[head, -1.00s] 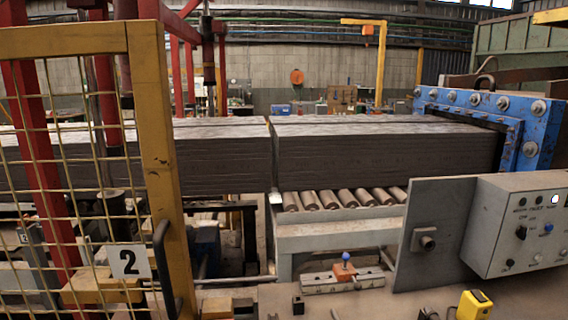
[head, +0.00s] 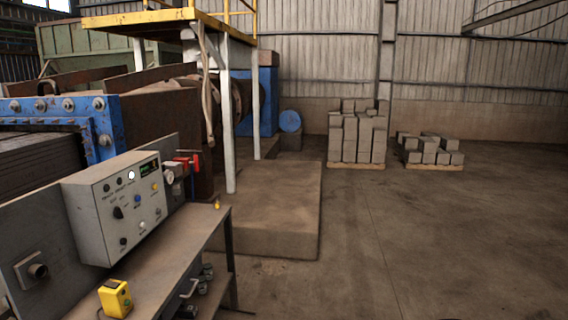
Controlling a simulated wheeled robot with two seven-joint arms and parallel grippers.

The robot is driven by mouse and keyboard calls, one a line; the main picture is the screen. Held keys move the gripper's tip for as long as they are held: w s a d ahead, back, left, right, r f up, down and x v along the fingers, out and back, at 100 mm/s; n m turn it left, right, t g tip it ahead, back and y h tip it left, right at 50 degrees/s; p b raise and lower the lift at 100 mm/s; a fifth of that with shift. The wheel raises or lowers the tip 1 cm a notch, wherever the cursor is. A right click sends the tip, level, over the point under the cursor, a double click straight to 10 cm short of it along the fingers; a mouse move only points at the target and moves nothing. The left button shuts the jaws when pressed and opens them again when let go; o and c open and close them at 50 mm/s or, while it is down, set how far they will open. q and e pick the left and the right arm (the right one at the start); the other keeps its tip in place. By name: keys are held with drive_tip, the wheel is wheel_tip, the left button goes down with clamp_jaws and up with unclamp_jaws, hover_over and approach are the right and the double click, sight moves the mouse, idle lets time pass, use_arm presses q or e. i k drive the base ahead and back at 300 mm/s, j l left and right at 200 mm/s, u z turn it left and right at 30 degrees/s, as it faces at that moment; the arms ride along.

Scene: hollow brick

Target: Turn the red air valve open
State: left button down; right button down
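A red air valve (head: 187,160) shows in the head view, behind the right end of the grey control box (head: 115,207). A round white gauge (head: 170,177) sits beside it on the left. The valve is small in the picture, and I cannot tell how its handle is set. Neither of my grippers is in the head view.
A bench (head: 165,262) carries the control box and a yellow device (head: 115,298). A low concrete block (head: 270,215) stands behind it. Brick stacks (head: 357,137) stand on pallets at the back. The floor (head: 430,240) on the right is clear.

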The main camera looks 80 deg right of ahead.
sight(195, 162)
drive_tip(key=z, duration=2.2)
drive_tip(key=u, duration=0.25)
drive_tip(key=i+l+u, duration=0.6)
drive_tip(key=u, duration=0.25)
drive_tip(key=i+l, duration=0.15)
drive_tip(key=l, duration=0.2)
drive_tip(key=i+l+u, duration=0.1)
drive_tip(key=l, duration=0.3)
drive_tip(key=i+l+u, duration=0.1)
drive_tip(key=i+l, duration=0.3)
drive_tip(key=l, duration=0.35)
drive_tip(key=i+l+u, duration=0.1)
drive_tip(key=l, duration=0.3)
drive_tip(key=i+l, duration=0.15)
drive_tip(key=l, duration=0.25)
drive_tip(key=i+l+u, duration=0.1)
drive_tip(key=l, duration=0.3)
drive_tip(key=i+l, duration=0.1)
drive_tip(key=l, duration=0.25)
drive_tip(key=i+l, duration=0.15)
drive_tip(key=l, duration=0.2)
drive_tip(key=i+l, duration=0.1)
drive_tip(key=l, duration=0.25)
